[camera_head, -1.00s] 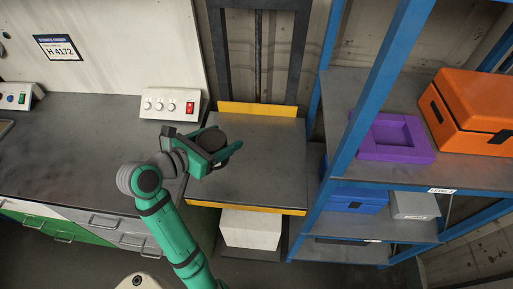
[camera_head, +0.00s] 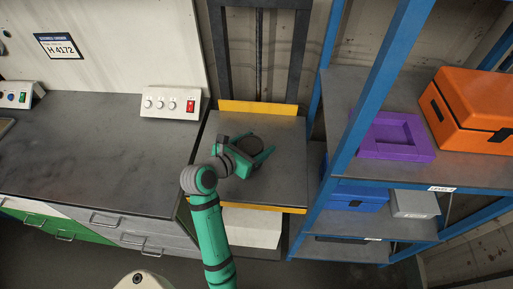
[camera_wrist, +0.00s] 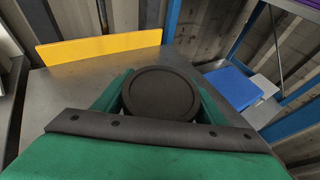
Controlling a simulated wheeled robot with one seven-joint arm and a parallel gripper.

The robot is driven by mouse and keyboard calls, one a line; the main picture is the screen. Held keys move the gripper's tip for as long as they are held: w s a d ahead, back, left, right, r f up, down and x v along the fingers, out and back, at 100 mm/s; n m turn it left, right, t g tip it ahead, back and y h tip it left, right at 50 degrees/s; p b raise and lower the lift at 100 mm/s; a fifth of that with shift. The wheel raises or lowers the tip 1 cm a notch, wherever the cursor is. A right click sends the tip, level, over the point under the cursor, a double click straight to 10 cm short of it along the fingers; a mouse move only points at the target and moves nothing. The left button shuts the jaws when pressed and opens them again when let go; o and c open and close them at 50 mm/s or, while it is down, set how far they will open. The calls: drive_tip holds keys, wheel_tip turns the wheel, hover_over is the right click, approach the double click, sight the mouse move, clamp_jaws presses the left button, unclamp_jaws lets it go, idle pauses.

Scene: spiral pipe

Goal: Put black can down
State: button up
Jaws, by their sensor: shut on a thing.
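The black can (camera_head: 250,145) is round and dark, seen from above between the green fingers of my gripper (camera_head: 255,157). In the wrist view the can (camera_wrist: 160,92) shows its flat round top, with a green finger against each side. My gripper (camera_wrist: 160,95) is shut on it. The can is over the grey platform (camera_head: 285,180) with yellow edges; I cannot tell whether its base touches the surface.
The dark workbench (camera_head: 90,150) with a white control box (camera_head: 170,103) is to the left. A blue shelf rack (camera_head: 335,165) stands close on the right, holding a purple tray (camera_head: 398,152) and an orange case (camera_head: 465,105). The platform's front right is clear.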

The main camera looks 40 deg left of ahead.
drive_tip(key=shift+f, duration=1.15)
drive_tip(key=o, duration=1.5)
drive_tip(key=shift+s+f, duration=0.1)
drive_tip(key=shift+f, duration=0.05)
drive_tip(key=shift+s+a+r, duration=0.1)
drive_tip(key=shift+s+r, duration=0.15)
drive_tip(key=shift+r, duration=0.05)
drive_tip(key=v, duration=1.1)
drive_tip(key=shift+s, duration=0.2)
